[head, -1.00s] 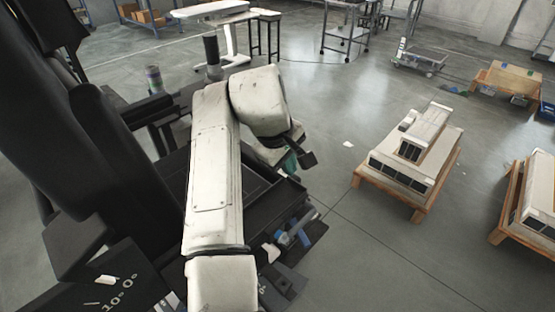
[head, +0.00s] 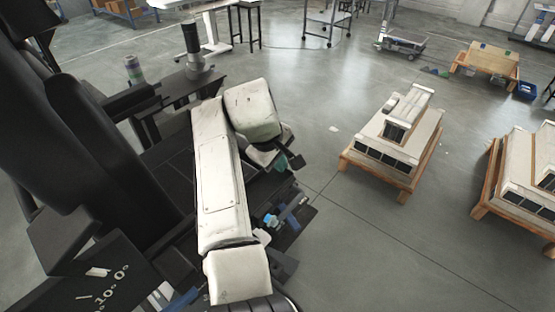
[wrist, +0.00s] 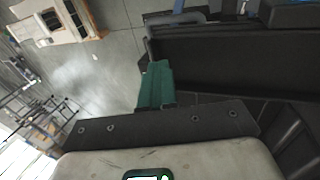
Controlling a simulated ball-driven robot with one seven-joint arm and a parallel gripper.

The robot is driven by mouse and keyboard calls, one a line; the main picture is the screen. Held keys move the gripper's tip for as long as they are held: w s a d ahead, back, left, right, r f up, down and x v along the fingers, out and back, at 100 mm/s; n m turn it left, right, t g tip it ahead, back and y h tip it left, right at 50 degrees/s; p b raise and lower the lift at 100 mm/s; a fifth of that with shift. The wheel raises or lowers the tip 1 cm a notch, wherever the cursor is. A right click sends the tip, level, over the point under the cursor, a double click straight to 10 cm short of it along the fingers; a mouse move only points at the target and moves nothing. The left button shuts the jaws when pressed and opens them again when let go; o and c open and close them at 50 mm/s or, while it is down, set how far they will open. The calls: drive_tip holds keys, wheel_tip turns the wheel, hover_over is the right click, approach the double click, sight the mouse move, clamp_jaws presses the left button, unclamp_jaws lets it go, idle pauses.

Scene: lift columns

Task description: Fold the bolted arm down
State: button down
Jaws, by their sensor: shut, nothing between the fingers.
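My white arm reaches across the middle of the head view, its rounded wrist end above a black tray-like structure (head: 170,205). My gripper (wrist: 156,85) shows in the wrist view as green fingers, shut with nothing between them. The fingers are beside the edge of a black panel (wrist: 235,65); I cannot tell whether they touch it. In the head view the gripper (head: 282,162) is mostly hidden under my wrist. I cannot tell for sure which part is the bolted arm. No bolt on it is clear in either view.
Small blue and white items (head: 280,215) lie at the right edge of the black structure. Stacked pale units on a wooden pallet (head: 350,160) stand to the right, with another loaded pallet (head: 480,205) beyond. Open grey floor (head: 370,245) lies in front of them.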

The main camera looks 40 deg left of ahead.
wheel_tip(320, 180, up, 4)
drive_tip(key=p, duration=0.3)
drive_tip(key=shift+w+d+f, duration=0.1)
drive_tip(key=shift+f, duration=0.1)
wheel_tip(320, 180, up, 10)
drive_tip(key=b, duration=0.2)
drive_tip(key=w+d+f+m+g, duration=0.1)
drive_tip(key=w+d+f+m, duration=0.1)
drive_tip(key=d+f, duration=0.7)
drive_tip(key=w+d+f+m, duration=0.1)
drive_tip(key=d+f+m, duration=0.2)
drive_tip(key=d+f, duration=0.55)
drive_tip(key=s+d+f+m+h, duration=0.1)
drive_tip(key=s+d+f+m, duration=0.2)
drive_tip(key=d, duration=0.6)
drive_tip(key=s+d+f+m, duration=0.1)
drive_tip(key=s+d+f, duration=0.2)
drive_tip(key=d+f, duration=0.5)
drive_tip(key=s+d+f+m+g, duration=0.2)
drive_tip(key=s+d+f+m, duration=0.15)
drive_tip(key=s+d, duration=1.05)
drive_tip(key=s+d+m, duration=0.2)
drive_tip(key=s+d, duration=0.1)
drive_tip(key=s, duration=0.5)
drive_tip(key=s+d+r+m+y, duration=0.1)
drive_tip(key=s+d+m, duration=0.2)
drive_tip(key=s, duration=0.5)
drive_tip(key=shift+d, duration=0.15)
drive_tip(key=shift+d, duration=0.1)
